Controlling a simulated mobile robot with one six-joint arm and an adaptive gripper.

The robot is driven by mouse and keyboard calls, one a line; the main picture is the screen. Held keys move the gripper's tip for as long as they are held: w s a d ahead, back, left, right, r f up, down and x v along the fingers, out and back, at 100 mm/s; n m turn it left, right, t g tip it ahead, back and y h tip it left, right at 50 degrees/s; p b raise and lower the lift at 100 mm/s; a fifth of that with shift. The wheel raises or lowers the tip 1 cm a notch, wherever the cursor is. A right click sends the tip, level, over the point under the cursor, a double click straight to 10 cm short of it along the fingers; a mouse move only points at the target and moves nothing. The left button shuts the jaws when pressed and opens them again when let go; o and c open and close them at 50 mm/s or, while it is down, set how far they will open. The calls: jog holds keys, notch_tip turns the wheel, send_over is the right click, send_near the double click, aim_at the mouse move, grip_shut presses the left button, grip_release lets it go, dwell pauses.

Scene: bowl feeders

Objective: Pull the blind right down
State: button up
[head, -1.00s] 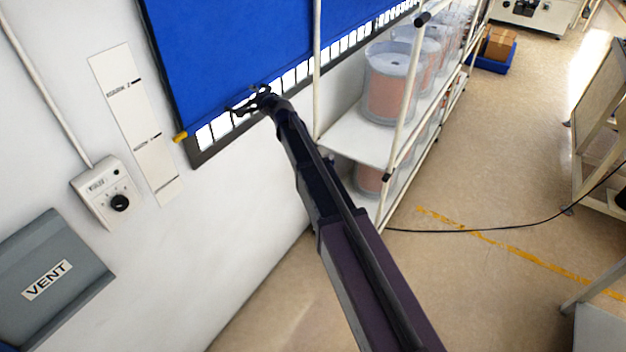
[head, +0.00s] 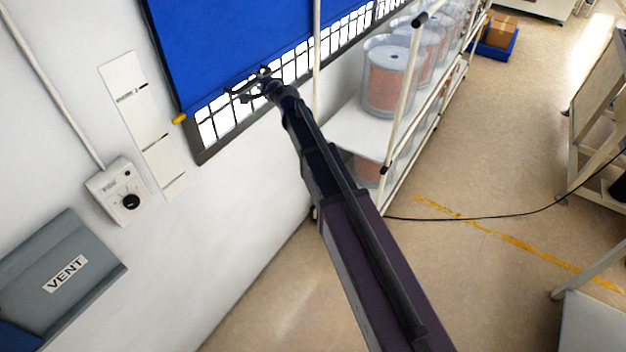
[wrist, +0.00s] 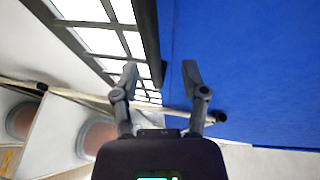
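The blue blind (head: 235,45) hangs over a barred window (head: 225,120) on the white wall, and it also shows in the wrist view (wrist: 245,70). Its lower edge is above the dark window sill, leaving a strip of bright panes uncovered. A yellow tip (head: 179,119) marks the left end of the lower edge. My gripper (head: 250,84) is at this lower edge. In the wrist view my gripper (wrist: 160,74) has its two fingers apart, with the dark bottom bar (wrist: 147,38) of the blind in line with the gap. Contact with the bar cannot be told.
A white rack (head: 345,130) with several clear drums (head: 385,80) stands close to the right of the window. A marked plate (head: 145,125), a dial box (head: 118,190) and a grey VENT panel (head: 60,275) are on the wall at left. A cable (head: 480,217) crosses the floor.

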jog(key=p+v, duration=0.2)
jog(key=v, duration=0.9)
jog(key=s+d+f+n+g+h+b, duration=0.1)
jog(key=s+d+f+n+g+b, duration=0.2)
jog(key=f, duration=0.5)
jog(key=s+d+f+n+g+h+b, duration=0.1)
jog(key=s+d+f+n+g+b, duration=0.2)
jog(key=s+f+b, duration=0.2)
jog(key=s+d+f+n+g+h+b, duration=0.1)
jog(key=s+d+f+n+g+b, duration=0.1)
jog(key=s+f, duration=0.6)
jog(key=shift+d+f+n+g+b, duration=0.45)
jog(key=shift+d+f+b, duration=0.45)
jog(key=shift+f, duration=0.45)
jog(key=s+d+f+n+g+h+b, duration=0.2)
jog(key=s+d+f+g+h+b, duration=0.2)
jog(key=s+d+f+b, duration=0.3)
jog(key=s+d+f+g, duration=0.1)
jog(key=s+d+f, duration=0.2)
jog(key=s, duration=0.3)
jog(key=shift+d+h, duration=0.3)
jog(key=shift+d, duration=0.25)
jog(key=shift+f, duration=0.1)
jog(key=shift+c, duration=0.2)
